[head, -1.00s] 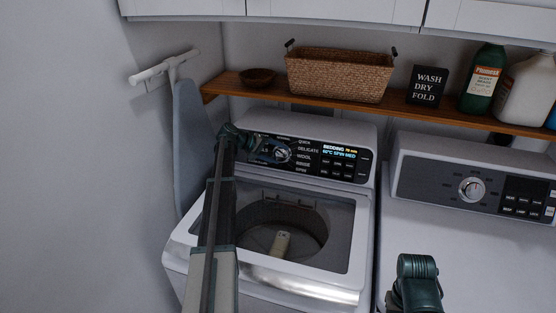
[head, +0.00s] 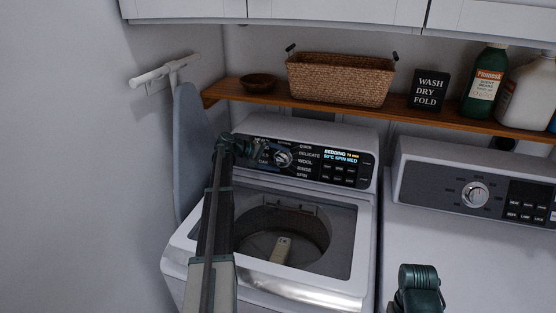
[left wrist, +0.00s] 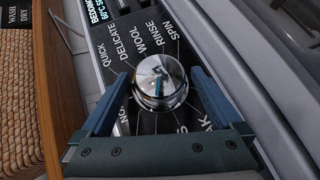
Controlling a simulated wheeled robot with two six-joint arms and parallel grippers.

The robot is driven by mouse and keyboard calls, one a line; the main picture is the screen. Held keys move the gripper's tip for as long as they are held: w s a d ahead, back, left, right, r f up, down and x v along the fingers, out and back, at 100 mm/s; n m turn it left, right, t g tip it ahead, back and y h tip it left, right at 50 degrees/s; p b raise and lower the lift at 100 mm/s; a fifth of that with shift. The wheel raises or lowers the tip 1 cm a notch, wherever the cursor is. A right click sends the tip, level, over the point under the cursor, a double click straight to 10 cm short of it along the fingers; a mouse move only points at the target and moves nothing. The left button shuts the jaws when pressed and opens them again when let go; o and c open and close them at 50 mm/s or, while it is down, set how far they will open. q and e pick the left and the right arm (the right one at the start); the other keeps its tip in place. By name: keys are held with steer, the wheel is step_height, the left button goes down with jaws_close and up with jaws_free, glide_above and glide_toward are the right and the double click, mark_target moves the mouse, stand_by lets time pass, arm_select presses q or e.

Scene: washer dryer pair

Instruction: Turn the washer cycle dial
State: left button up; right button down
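The washer cycle dial (head: 284,158) is a round silver knob on the washer's black control panel (head: 325,173). Cycle names such as Delicate, Wool, Rinse and Spin surround it. My left gripper (head: 264,153) is at the dial's left in the head view. In the left wrist view the gripper (left wrist: 160,75) is open, one finger on each side of the dial's near part, with narrow gaps. The washer display (head: 341,158) reads Bedding, Spin Med.
The washer's glass lid (head: 335,225) is below the panel. A dryer (head: 460,250) with its own dial (head: 474,194) stands at the right. A wooden shelf (head: 235,94) above holds a wicker basket (head: 340,78), bowl, sign and bottles. An ironing board (head: 190,150) leans at the left.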

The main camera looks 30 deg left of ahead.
arm_select(q)
steer(key=shift+a+r, duration=0.1)
steer(key=shift+s+a+r+p, duration=0.2)
steer(key=shift+s+p, duration=0.05)
steer(key=shift+p, duration=0.05)
steer(key=p+v, duration=0.5)
steer(key=v, duration=0.7)
steer(key=shift+s+a+p, duration=0.25)
steer(key=shift+s+p, duration=0.05)
steer(key=shift+p, duration=0.05)
steer(key=shift+r, duration=0.15)
